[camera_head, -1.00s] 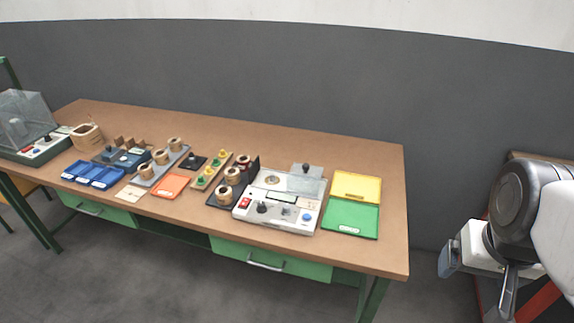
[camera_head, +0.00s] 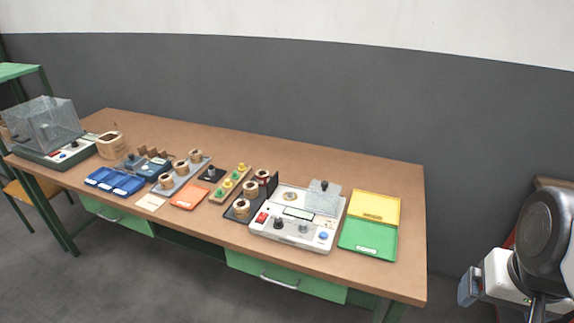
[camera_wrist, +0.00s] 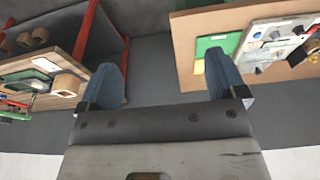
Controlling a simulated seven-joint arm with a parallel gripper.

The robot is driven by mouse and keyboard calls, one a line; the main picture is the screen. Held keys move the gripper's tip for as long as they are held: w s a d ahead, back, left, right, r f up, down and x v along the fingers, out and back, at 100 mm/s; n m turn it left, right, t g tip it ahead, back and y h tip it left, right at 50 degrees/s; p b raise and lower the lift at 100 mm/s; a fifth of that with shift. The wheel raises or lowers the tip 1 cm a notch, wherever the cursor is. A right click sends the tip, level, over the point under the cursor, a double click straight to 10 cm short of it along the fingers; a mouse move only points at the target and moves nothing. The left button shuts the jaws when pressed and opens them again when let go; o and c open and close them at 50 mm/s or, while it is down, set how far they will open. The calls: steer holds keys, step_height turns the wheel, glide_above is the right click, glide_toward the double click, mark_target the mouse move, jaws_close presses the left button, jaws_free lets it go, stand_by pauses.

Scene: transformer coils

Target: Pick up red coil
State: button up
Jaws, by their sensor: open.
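Several coils stand on the workbench. On a dark holder left of the white test device, three coils stand in a row. The back one (camera_head: 262,177) shows a reddish band and looks like the red coil, though it is small in the picture. The nearer two (camera_head: 250,189) look tan with dark centres. My gripper (camera_head: 468,287) is off the bench's right end, far from the coils. In the wrist view my gripper (camera_wrist: 164,80) has its two blue fingers wide apart with nothing between them.
The white test device (camera_head: 292,233), yellow tray (camera_head: 374,206) and green tray (camera_head: 367,239) lie right of the coils. Blue bins (camera_head: 115,182) and a clear-covered machine (camera_head: 45,130) are at left. The wrist view shows a red-framed stand (camera_wrist: 90,38) holding round parts.

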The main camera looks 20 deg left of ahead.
steer(key=w+a+r, duration=0.1)
steer(key=w+a, duration=0.2)
steer(key=w, duration=0.4)
steer(key=w+a+r+n, duration=0.1)
steer(key=w+a, duration=0.2)
steer(key=w, duration=0.3)
steer(key=w+a+r, duration=0.1)
steer(key=w+a, duration=0.2)
steer(key=w, duration=0.4)
steer(key=w+a+f+t, duration=0.1)
steer(key=w+a+f, duration=0.2)
steer(key=w+a, duration=1.2)
steer(key=n+y, duration=0.2)
steer(key=n, duration=0.1)
glide_above(262, 177)
steer(key=shift+t, duration=0.3)
step_height(262, 177, down, 22)
steer(key=shift+w, duration=0.15)
steer(key=shift+a+f, duration=0.1)
steer(key=shift+f, duration=0.05)
